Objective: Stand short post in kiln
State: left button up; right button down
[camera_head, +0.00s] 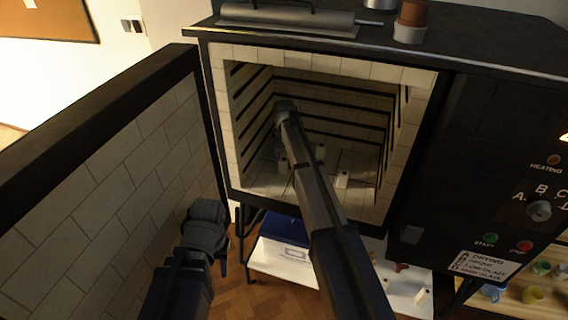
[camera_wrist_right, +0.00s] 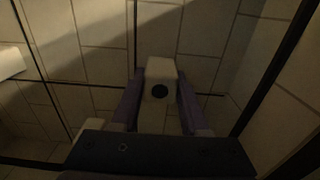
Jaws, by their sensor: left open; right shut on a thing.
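The kiln (camera_head: 416,78) stands open, with its brick-lined door (camera_head: 130,170) swung out to the left. My right arm reaches deep into the chamber, and its gripper (camera_head: 284,110) is near the left and back walls. In the right wrist view its fingers (camera_wrist_right: 160,88) are shut on a pale post (camera_wrist_right: 158,68) with a dark round hole. The head view hides this post behind the gripper, and I cannot tell whether it touches the floor. My left gripper (camera_head: 206,215) is outside by the door, open and empty.
Dark grooves line the chamber walls, and the right part of its floor is bare. Cups (camera_head: 533,294) stand at the lower right.

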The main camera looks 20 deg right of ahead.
aim_at(284, 159)
jog(key=shift+f, duration=0.25)
jog(key=shift+c, duration=2.1)
grip_release()
jog(key=shift+r, duration=0.1)
jog(key=shift+r, duration=0.1)
notch_tip(284, 159, up, 12)
jog(key=p, duration=1.2)
jog(key=s+a+n, duration=0.3)
jog(key=s+a, duration=0.2)
jog(key=s, duration=0.7)
jog(key=s+a+n, duration=0.4)
jog(key=s+a, duration=0.2)
jog(key=s, duration=0.6)
jog(key=s+a+n+h, duration=0.1)
jog(key=s+a+n, duration=0.2)
jog(key=s, duration=0.9)
jog(key=a, duration=0.2)
jog(key=shift+s+a+r+n, duration=0.15)
jog(key=shift+a+n, duration=0.15)
jog(key=shift+a, duration=0.1)
